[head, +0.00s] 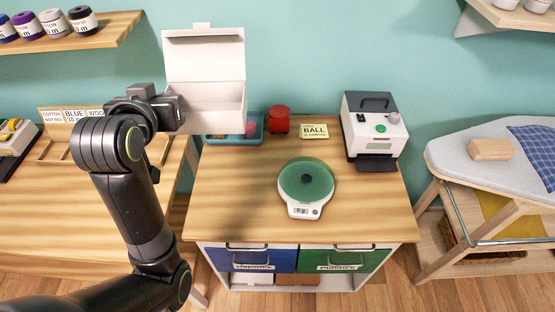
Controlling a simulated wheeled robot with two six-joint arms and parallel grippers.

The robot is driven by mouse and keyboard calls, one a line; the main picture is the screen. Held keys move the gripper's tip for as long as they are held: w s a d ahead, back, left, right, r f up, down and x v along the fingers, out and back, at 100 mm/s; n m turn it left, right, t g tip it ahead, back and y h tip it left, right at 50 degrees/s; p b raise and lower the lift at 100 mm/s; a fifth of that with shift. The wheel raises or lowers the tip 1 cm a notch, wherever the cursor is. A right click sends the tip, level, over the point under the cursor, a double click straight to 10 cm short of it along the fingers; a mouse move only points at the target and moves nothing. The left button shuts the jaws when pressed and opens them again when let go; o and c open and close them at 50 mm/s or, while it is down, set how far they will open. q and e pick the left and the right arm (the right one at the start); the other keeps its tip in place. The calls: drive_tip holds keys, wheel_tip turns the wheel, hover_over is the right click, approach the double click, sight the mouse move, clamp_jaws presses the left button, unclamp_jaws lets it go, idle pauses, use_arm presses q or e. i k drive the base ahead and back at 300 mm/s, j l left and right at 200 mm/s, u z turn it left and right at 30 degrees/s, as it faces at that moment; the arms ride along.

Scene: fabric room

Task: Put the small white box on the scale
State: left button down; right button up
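The small white box (215,115) has its lid standing open and is at the upper left of the head view, over the back left corner of the wooden cabinet top. My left gripper (178,106) is at the box's left side and appears shut on its left wall; the fingertips are mostly hidden. The box seems held up in the air, in front of the wall. The scale (305,205) has a white body with a small display and a round green plate (306,178) with a dark spot near its middle. It stands mid-cabinet, to the right of and nearer than the box. My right gripper is not in view.
A blue tray (257,138), a red canister (279,120) and a yellow "BALL" card (314,131) lie behind the scale. A white machine (375,125) stands at the back right. An ironing board (460,155) is further right. The cabinet top (235,200) left of the scale is clear.

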sight(301, 182)
drive_tip(key=j+z, duration=0.5)
drive_tip(key=j, duration=0.25)
drive_tip(key=z, duration=0.7)
